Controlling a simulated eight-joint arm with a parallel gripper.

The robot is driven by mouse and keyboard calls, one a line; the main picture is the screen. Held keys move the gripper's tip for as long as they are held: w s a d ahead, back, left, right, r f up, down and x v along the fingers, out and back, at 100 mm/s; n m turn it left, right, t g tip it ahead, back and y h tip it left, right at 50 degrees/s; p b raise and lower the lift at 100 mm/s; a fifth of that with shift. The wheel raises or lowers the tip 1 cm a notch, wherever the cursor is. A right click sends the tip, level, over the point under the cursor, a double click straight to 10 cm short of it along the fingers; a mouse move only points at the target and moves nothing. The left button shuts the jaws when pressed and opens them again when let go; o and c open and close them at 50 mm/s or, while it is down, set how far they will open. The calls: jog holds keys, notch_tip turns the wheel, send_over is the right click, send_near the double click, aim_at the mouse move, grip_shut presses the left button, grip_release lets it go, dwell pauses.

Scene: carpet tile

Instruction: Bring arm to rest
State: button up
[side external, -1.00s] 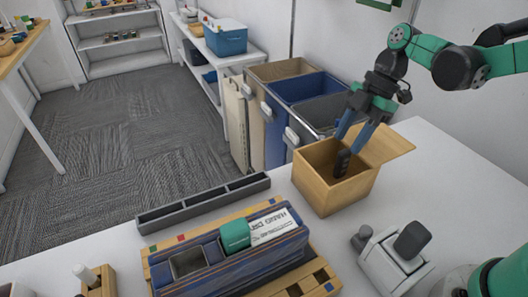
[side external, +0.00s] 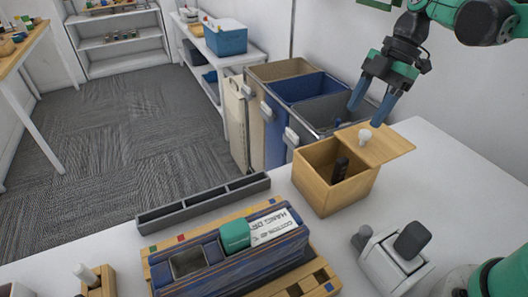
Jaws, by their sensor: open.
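My gripper (side external: 371,108) is in the side external view at the upper right. Its two blue fingers are spread apart, point down and hold nothing. It hangs above and behind a wooden box (side external: 322,184) on the white table. The box's wooden lid (side external: 389,149) with a white knob (side external: 365,136) sits slid to the right, so the left part of the box is open.
On the white table (side external: 450,170) are a grey divided tray (side external: 204,205), a wooden rack with a blue holder (side external: 250,262), and a white device (side external: 394,262) at the front right. Sorting bins (side external: 290,88) stand behind the box. Free tabletop lies right of the box.

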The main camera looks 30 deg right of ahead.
jog(key=m, duration=0.1)
jog(key=s+m+t, duration=0.1)
jog(key=shift+a+m+h, duration=0.25)
jog(key=shift+m+h, duration=0.15)
jog(key=s+m+t, duration=0.1)
jog(key=m, duration=0.1)
jog(key=s+m+t+h, duration=0.1)
jog(key=m, duration=0.2)
jog(key=f+m+t+h, duration=0.1)
jog(key=m, duration=0.2)
jog(key=shift+s+a, duration=0.2)
jog(key=shift+s, duration=0.2)
jog(key=m, duration=0.1)
jog(key=m+t, duration=0.1)
jog(key=m, duration=0.1)
jog(key=s+m+t+h, duration=0.1)
jog(key=shift+f+m, duration=0.3)
jog(key=m, duration=0.1)
jog(key=m+t, duration=0.1)
jog(key=shift+s+f+m+h, duration=0.2)
jog(key=shift+s+m+h, duration=0.05)
jog(key=shift+m+h, duration=0.05)
